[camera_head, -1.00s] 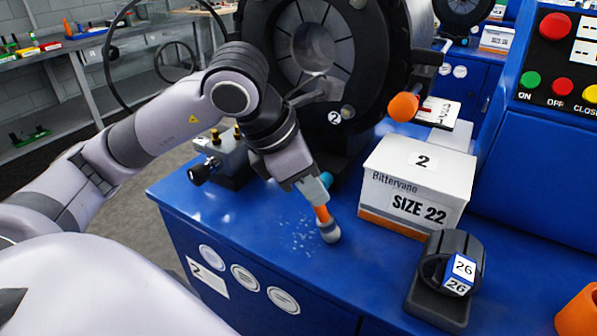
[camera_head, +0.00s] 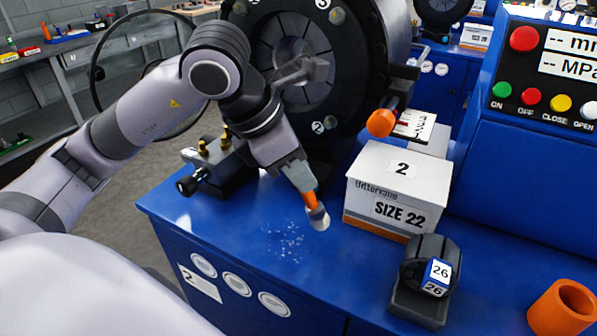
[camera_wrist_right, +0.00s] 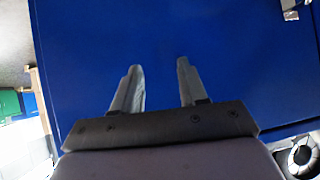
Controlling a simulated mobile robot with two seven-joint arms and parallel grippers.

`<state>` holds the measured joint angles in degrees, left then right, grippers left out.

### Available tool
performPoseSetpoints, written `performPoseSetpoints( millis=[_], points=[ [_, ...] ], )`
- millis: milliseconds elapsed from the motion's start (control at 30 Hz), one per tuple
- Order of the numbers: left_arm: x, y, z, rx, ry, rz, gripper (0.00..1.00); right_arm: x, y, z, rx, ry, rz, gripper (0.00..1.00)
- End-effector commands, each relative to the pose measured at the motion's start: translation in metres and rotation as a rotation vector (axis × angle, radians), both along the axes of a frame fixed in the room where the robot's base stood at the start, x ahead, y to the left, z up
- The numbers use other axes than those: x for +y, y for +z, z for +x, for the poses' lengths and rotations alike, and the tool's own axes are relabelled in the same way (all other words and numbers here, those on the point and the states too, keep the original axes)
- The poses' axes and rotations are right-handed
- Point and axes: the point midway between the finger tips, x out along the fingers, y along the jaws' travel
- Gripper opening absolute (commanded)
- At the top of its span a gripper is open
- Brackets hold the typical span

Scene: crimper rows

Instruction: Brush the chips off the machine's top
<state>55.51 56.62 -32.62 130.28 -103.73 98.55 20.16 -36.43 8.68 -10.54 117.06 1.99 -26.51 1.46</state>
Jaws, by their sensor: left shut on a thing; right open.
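My left gripper (camera_head: 300,178) is shut on a brush (camera_head: 313,205) with an orange handle and a pale grey head. The brush is tilted head down, over the blue top of the machine (camera_head: 215,232). Small pale chips (camera_head: 286,241) lie scattered on that top, below and left of the brush head in the head view. I cannot tell whether the head touches the surface. My right gripper (camera_wrist_right: 158,85) is open and empty in the right wrist view, in front of a plain blue face.
A white box marked SIZE 22 (camera_head: 397,211) stands right of the brush. A black holder with a 26 label (camera_head: 430,280) and an orange cup (camera_head: 563,308) stand nearer the front right. A black valve fitting (camera_head: 208,168) sits at the left, and the large round crimper head (camera_head: 300,65) behind.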

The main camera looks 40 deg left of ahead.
Motion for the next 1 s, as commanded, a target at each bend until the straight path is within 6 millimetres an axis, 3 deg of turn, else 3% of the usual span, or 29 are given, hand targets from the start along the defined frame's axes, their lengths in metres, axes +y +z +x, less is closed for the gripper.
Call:
performPoseSetpoints(
  millis=[100,467,800,1000],
  points=[
    [0.0,0.011,0.0,-0.001,0.0,-0.001,0.0,0.0,0.008,0.0,0.0,0.0,0.0,0.43],
    [0.0,0.012,0.0,-0.001,-0.001,0.0,0.0,0.0,0.009,0.0,0.0,0.0,0.0,0.43],
    [0.0,0.04,0.0,-0.002,0.0,0.0,0.0,0.0,0.027,0.0,0.0,0.0,0.0,0.43],
    [0.0,0.039,0.0,0.0,-0.001,0.0,0.0,0.0,0.026,0.0,0.0,0.0,0.0,0.43]
  ],
)
